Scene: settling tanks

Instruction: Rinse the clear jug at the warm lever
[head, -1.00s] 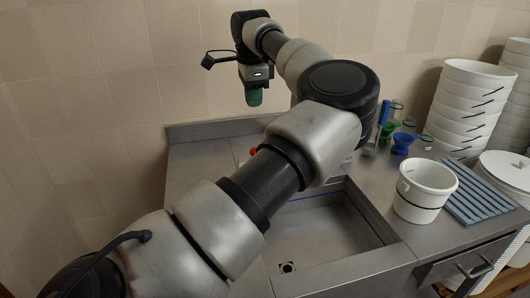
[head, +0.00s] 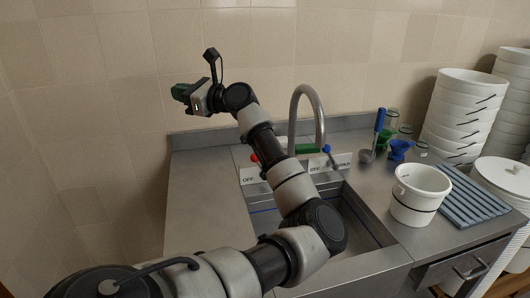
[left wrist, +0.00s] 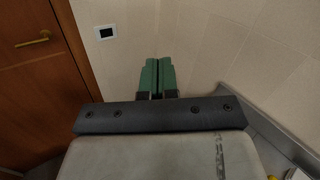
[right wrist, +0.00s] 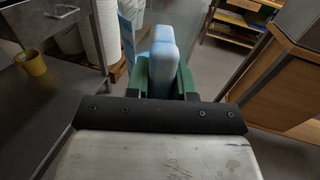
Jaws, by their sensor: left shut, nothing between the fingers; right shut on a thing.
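My left gripper (head: 180,94) is raised high, left of the tap and in front of the wall. Its green fingers are closed together and empty in the left wrist view (left wrist: 157,78). The tap (head: 305,98) arches over the sink. A red-tipped lever (head: 252,157) is on its left and a blue-tipped lever (head: 327,149) on its right. My right gripper (right wrist: 163,80) is shut on a pale blue, translucent piece, seemingly the handle of the clear jug (right wrist: 162,48). Neither the jug nor my right gripper shows in the head view.
My left arm crosses in front of the sink (head: 378,225). Signs reading OFF (head: 250,175) stand by the levers; the smaller print is unclear. A white bucket (head: 420,192), a blue slatted rack (head: 472,195) and stacked white buckets (head: 465,110) are right. The left counter (head: 205,200) is clear.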

